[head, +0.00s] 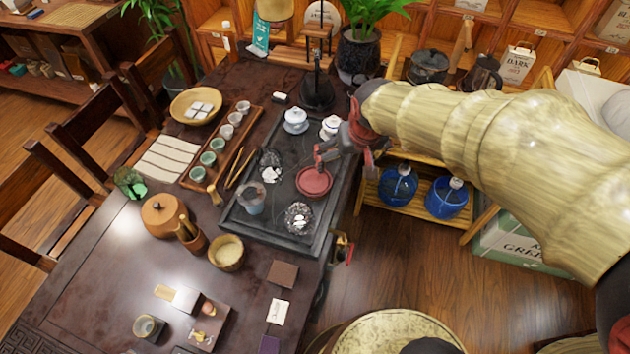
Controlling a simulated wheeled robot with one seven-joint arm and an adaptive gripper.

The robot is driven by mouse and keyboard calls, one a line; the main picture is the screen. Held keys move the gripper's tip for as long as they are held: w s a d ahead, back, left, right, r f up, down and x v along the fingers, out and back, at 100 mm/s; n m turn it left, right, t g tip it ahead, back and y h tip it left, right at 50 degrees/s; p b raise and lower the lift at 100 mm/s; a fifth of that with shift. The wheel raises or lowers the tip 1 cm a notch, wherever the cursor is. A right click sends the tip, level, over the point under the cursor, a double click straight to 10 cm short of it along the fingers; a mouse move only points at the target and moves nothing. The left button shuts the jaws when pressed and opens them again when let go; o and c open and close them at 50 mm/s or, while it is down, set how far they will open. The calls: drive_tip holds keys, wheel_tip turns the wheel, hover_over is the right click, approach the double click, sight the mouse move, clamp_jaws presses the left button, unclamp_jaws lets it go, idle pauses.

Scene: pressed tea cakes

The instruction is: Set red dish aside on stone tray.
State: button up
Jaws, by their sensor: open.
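The round red dish (314,183) lies flat on the right side of the dark stone tray (272,231). My gripper (342,165) is open just above and to the right of the dish. One finger is close to the dish's far rim and the other hangs near the tray's right edge. I cannot tell whether a finger touches the dish. The body of my gripper hides part of the tray's right edge.
On the tray stand a white lidded bowl (296,121), a second white pot (330,126), a glass pitcher (251,198) and a glass vessel (299,217). A wooden cup rack (222,148) lies to the left. Bare tray shows around the dish.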

drive_tip(key=n, duration=0.1)
approach(314, 181)
drive_tip(key=f, duration=0.1)
drive_tip(key=w+f, duration=0.1)
drive_tip(key=f+g, duration=0.1)
drive_tip(key=shift+w+a+f, duration=0.1)
drive_tip(key=shift+w+f, duration=0.1)
drive_tip(key=shift+w, duration=0.1)
drive_tip(key=b+x, duration=0.2)
drive_tip(key=x, duration=0.2)
drive_tip(key=shift+f, duration=0.35)
drive_tip(key=shift+w+f, duration=0.3)
drive_tip(key=shift+f, duration=0.1)
drive_tip(key=shift+r, duration=0.1)
drive_tip(key=shift+s, duration=0.1)
drive_tip(key=c, duration=1.4)
drive_tip(key=shift+c, duration=0.7)
drive_tip(key=shift+r, duration=0.1)
